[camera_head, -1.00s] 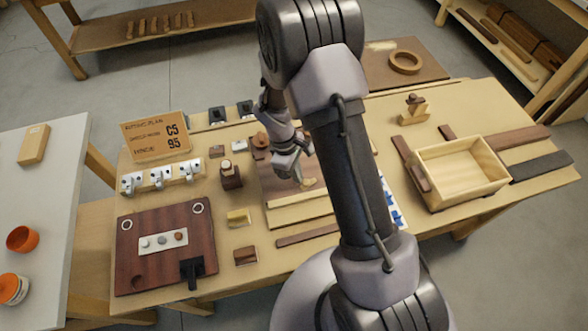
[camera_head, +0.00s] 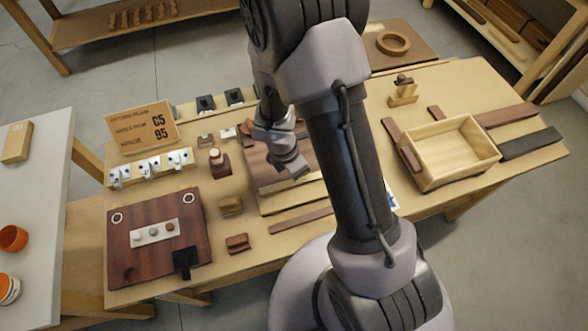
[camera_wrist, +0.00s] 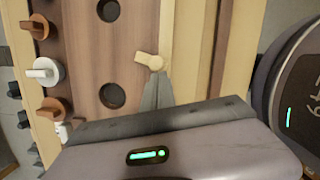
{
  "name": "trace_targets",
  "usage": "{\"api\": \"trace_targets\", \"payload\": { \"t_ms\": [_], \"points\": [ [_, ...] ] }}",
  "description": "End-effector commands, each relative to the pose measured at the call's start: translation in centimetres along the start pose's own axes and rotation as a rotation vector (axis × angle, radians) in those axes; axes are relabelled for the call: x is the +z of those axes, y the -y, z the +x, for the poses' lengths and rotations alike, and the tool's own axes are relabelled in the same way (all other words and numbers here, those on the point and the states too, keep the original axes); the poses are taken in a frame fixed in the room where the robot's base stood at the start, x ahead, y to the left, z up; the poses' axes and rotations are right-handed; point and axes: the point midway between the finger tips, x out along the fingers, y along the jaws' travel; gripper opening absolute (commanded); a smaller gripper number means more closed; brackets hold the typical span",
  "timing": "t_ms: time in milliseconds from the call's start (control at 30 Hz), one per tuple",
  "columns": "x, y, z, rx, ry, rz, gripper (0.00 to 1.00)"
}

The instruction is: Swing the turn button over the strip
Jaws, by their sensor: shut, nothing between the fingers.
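The turn button (camera_wrist: 149,60) is a small pale wooden piece with a round end and a short tongue. In the wrist view it lies near the edge of a brown board (camera_wrist: 130,75), its tongue pointing left, away from the pale strip (camera_wrist: 178,45) on the right. My gripper (camera_wrist: 158,80) is shut and empty, its fingertips close to the button's round end; I cannot tell whether they touch. In the head view my gripper (camera_head: 297,171) is over the board and the button is hidden; the pale strip (camera_head: 290,199) shows below it.
The board has two dark round holes (camera_wrist: 112,95). Several knobs, one white (camera_wrist: 45,71), stand left of it in the wrist view. In the head view a wooden box (camera_head: 455,178) is right of my arm, and a dark panel (camera_head: 130,225) lies at left.

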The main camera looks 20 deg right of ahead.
Motion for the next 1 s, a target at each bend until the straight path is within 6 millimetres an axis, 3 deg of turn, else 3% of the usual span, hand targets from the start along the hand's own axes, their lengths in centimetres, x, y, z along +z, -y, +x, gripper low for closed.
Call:
{"api": "trace_targets", "payload": {
  "t_ms": [633, 1000],
  "points": [
    [1.2, -1.1, 0.2, -0.002, 0.001, 0.008, 0.0],
    [0.9, -1.3, -0.1, -0.001, 0.002, 0.008, 0.0]
  ]
}}
